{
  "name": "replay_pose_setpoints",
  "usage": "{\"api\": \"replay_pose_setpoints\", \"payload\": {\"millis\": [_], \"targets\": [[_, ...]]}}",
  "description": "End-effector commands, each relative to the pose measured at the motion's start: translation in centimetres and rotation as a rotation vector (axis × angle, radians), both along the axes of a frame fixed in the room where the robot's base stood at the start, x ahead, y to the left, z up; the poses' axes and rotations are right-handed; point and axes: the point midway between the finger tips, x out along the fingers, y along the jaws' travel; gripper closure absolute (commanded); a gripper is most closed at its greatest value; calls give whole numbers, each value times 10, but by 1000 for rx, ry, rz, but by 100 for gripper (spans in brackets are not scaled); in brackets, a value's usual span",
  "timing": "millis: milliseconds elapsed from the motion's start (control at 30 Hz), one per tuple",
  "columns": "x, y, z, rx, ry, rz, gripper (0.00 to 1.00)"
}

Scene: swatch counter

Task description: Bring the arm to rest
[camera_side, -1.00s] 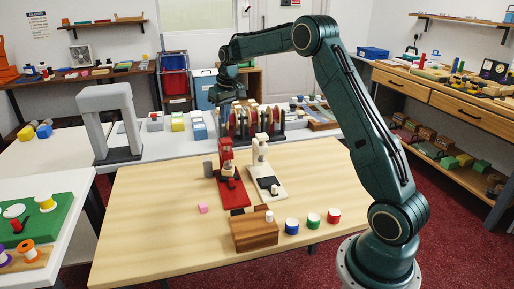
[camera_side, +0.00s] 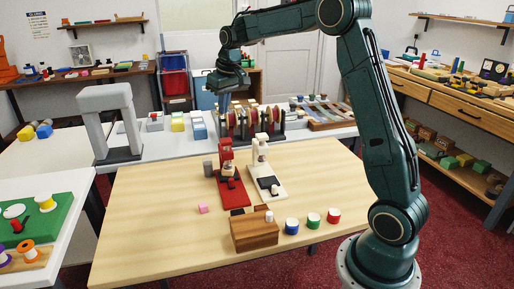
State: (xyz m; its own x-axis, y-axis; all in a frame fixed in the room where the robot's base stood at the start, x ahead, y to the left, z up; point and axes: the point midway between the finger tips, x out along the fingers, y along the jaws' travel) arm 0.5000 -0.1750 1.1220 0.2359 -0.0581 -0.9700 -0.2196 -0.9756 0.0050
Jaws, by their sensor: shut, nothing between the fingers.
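My gripper (camera_side: 224,104) hangs from my dark green arm near the back edge of the wooden table (camera_side: 140,225). It points down above the red and white stands and is small in the view. Its fingers are close together with nothing seen between them. On the table stand a red stand (camera_side: 230,185) and a white stand (camera_side: 266,180) side by side. The gripper is apart from both.
A rack of red discs (camera_side: 245,122) stands behind on the white counter. The table's left side is clear.

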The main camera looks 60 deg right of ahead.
Motion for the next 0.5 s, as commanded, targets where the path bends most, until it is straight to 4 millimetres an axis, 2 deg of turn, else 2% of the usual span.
{"api": "replay_pose_setpoints", "payload": {"millis": [33, 200, 500], "targets": [[-9, 10, 10, -4, -10, 9, 100], [-38, 39, 33, -10, -36, 34, 100], [-98, 86, 61, -20, -82, 75, 100]]}}
